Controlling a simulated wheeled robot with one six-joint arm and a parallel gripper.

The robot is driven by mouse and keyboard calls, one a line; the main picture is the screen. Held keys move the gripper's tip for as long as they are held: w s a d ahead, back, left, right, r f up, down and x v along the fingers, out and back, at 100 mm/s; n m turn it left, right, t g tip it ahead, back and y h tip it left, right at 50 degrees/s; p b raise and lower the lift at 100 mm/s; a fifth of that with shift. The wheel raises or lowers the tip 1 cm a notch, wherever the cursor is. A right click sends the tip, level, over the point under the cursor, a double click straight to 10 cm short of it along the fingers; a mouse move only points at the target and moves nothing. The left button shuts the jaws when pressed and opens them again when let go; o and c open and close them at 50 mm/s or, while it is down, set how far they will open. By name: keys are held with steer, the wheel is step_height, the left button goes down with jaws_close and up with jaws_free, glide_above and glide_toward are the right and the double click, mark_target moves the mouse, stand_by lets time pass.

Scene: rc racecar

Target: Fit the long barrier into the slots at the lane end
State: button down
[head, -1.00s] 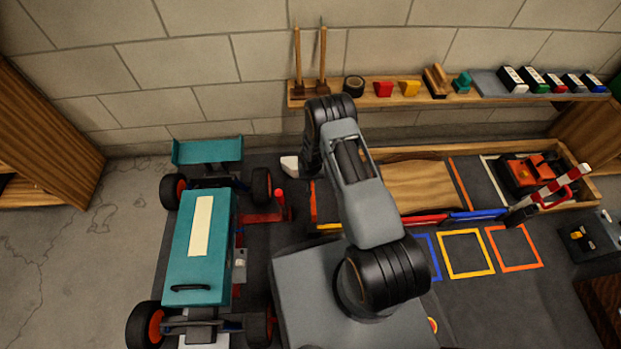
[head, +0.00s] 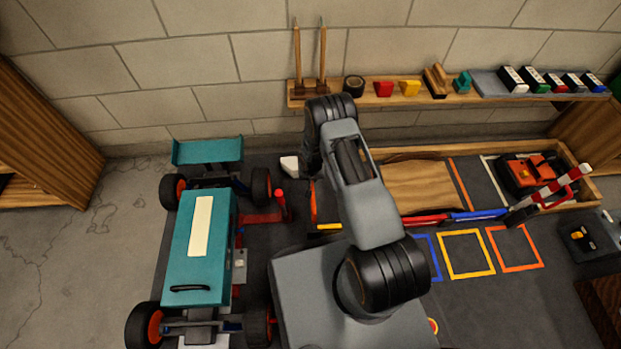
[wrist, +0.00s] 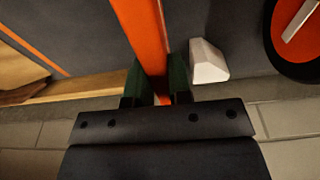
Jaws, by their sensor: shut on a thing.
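The long orange barrier (wrist: 148,38) stands between the green fingers of my gripper (wrist: 156,75) in the wrist view. The gripper is shut on it, and the barrier runs away from the fingers to the top of that picture. In the head view an orange strip (head: 313,202), likely the same barrier, shows at the left end of the wooden-edged lane (head: 420,185). My arm hides the gripper and most of that lane end there. The slots are not visible, so I cannot tell whether the barrier is seated in them.
A white wedge block (wrist: 208,62) lies close beside the gripper, also seen in the head view (head: 290,166). The teal racecar (head: 198,250) stands at left. A loaded shelf (head: 400,92) runs along the wall.

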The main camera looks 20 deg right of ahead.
steer(key=shift+f+b, duration=0.95)
steer(key=shift+f, duration=0.55)
stand_by(0.4)
steer(key=shift+f, duration=2.75)
steer(key=c, duration=1)
jaws_free()
steer(key=shift+o, duration=0.2)
steer(key=r+p, duration=0.2)
steer(key=r, duration=0.2)
steer(key=s+r+p, duration=0.1)
steer(key=r+p, duration=0.1)
steer(key=r, duration=0.3)
steer(key=s+r+p, duration=0.1)
steer(key=r+p, duration=0.1)
steer(key=r, duration=0.2)
steer(key=shift+a+r, duration=0.2)
steer(key=shift+r, duration=0.1)
